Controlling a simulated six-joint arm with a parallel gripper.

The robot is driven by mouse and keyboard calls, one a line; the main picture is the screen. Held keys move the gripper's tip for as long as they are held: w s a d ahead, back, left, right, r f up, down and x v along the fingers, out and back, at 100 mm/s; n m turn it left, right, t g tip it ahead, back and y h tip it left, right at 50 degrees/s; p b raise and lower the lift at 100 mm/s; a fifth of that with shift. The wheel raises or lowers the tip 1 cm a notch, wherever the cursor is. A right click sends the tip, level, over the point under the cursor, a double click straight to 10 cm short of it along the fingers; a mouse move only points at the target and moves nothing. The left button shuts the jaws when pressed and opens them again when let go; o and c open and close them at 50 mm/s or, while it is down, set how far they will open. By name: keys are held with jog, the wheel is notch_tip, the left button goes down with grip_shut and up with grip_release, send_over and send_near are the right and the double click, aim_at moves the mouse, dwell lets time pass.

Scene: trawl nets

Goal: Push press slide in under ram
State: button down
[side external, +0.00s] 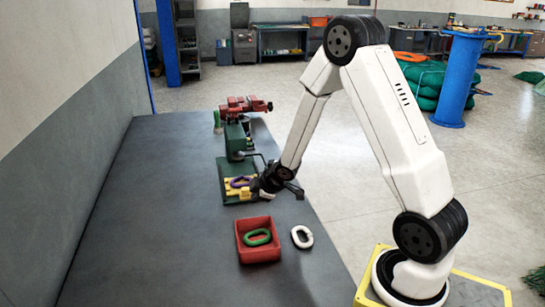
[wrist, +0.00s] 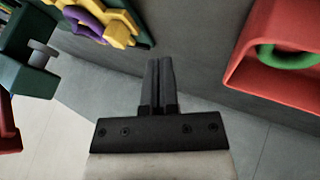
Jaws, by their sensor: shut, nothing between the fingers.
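The press (side external: 235,138) is green with a red top and stands on a green base on the bench. A yellow slide (side external: 231,188) sits on the base, out in front of the press body, with a purple link (side external: 240,182) on it. In the wrist view the slide (wrist: 118,28) and purple link (wrist: 85,25) are at the top, left of centre. A grey cylinder, seemingly the ram (wrist: 42,54), shows at the left. My gripper (side external: 256,190) is shut and empty by the slide's right side. Its fingers (wrist: 158,65) look apart from the slide in the wrist view.
A red bin (side external: 244,252) holding a green link (side external: 257,237) stands in front of the press. A white link (side external: 302,236) lies right of the bin. The dark bench top (side external: 150,215) is clear to the left.

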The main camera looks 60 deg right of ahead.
aim_at(245, 194)
jog(key=x, duration=0.3)
jog(key=shift+w+f, duration=0.15)
jog(key=shift+f, duration=0.1)
jog(key=shift+w+d+r, duration=0.1)
jog(key=shift+w+d, duration=1.25)
jog(key=shift+d, duration=0.05)
jog(key=shift+w+d, duration=1.7)
jog(key=shift+d, duration=0.05)
jog(key=shift+s+a, duration=0.15)
jog(key=shift+a, duration=0.05)
jog(key=shift+s+a, duration=1.15)
jog(key=shift+s+a+r, duration=0.15)
jog(key=shift+s, duration=0.05)
jog(key=v, duration=0.9)
jog(key=shift+s+r, duration=0.25)
